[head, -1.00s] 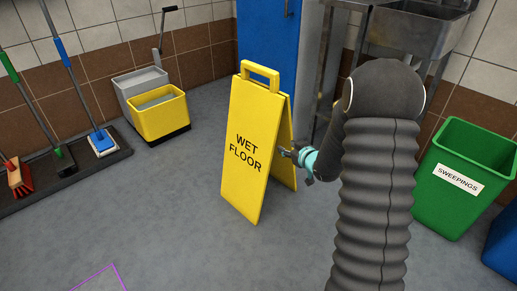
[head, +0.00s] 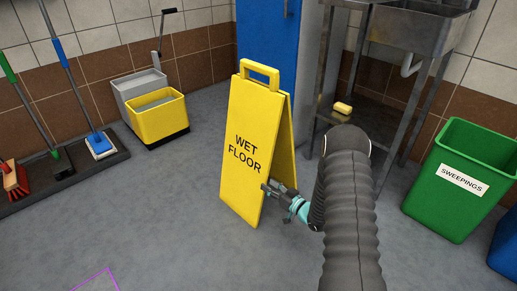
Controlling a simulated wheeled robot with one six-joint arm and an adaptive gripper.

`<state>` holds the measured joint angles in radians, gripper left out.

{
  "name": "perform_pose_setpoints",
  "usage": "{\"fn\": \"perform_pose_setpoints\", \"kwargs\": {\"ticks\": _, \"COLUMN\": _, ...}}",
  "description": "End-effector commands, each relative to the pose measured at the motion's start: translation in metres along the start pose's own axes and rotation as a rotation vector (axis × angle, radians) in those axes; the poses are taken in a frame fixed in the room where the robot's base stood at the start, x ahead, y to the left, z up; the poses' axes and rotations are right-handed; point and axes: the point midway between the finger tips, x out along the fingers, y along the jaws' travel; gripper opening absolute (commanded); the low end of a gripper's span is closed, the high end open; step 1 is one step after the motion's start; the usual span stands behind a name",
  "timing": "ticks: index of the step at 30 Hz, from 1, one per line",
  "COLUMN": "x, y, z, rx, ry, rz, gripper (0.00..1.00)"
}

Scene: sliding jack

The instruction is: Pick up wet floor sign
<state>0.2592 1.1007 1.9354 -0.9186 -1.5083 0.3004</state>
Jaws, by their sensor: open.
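The yellow wet floor sign (head: 247,130) stands upright on the grey floor near the middle of the head view, its two panels spread and its handle loop at the top. Its front panel reads WET FLOOR. My gripper (head: 268,187) is open at the lower right edge of the front panel, well below the handle. I cannot tell whether its fingers touch the panel. My arm comes in from the lower right and hides none of the sign's front lettering.
A blue door (head: 268,40) is behind the sign. A metal sink stand (head: 385,105) with a yellow sponge (head: 343,107) is at the back right. A green SWEEPINGS bin (head: 458,205) is at right, a yellow mop bucket (head: 158,117) at left. A purple floor outline (head: 98,281) lies on clear floor.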

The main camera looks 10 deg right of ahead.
Motion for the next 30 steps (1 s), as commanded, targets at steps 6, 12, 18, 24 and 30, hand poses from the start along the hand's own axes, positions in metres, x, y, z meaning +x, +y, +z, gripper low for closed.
{"fn": "perform_pose_setpoints", "kwargs": {"ticks": 6, "x": 0.035, "y": 0.0, "z": 0.001, "rx": -0.002, "ry": -0.001, "rz": -0.001, "gripper": 0.43}}
{"fn": "perform_pose_setpoints", "kwargs": {"ticks": 12, "x": 0.047, "y": 0.001, "z": 0.0, "rx": 0.0, "ry": -0.001, "rz": 0.001, "gripper": 0.43}}
{"fn": "perform_pose_setpoints", "kwargs": {"ticks": 18, "x": 0.07, "y": 0.006, "z": 0.001, "rx": -0.002, "ry": 0.001, "rz": 0.0, "gripper": 0.43}}
{"fn": "perform_pose_setpoints", "kwargs": {"ticks": 24, "x": 0.093, "y": 0.008, "z": 0.001, "rx": 0.0, "ry": -0.001, "rz": 0.001, "gripper": 0.43}}
{"fn": "perform_pose_setpoints", "kwargs": {"ticks": 30, "x": 0.098, "y": 0.009, "z": 0.0, "rx": 0.001, "ry": -0.002, "rz": 0.002, "gripper": 0.43}}
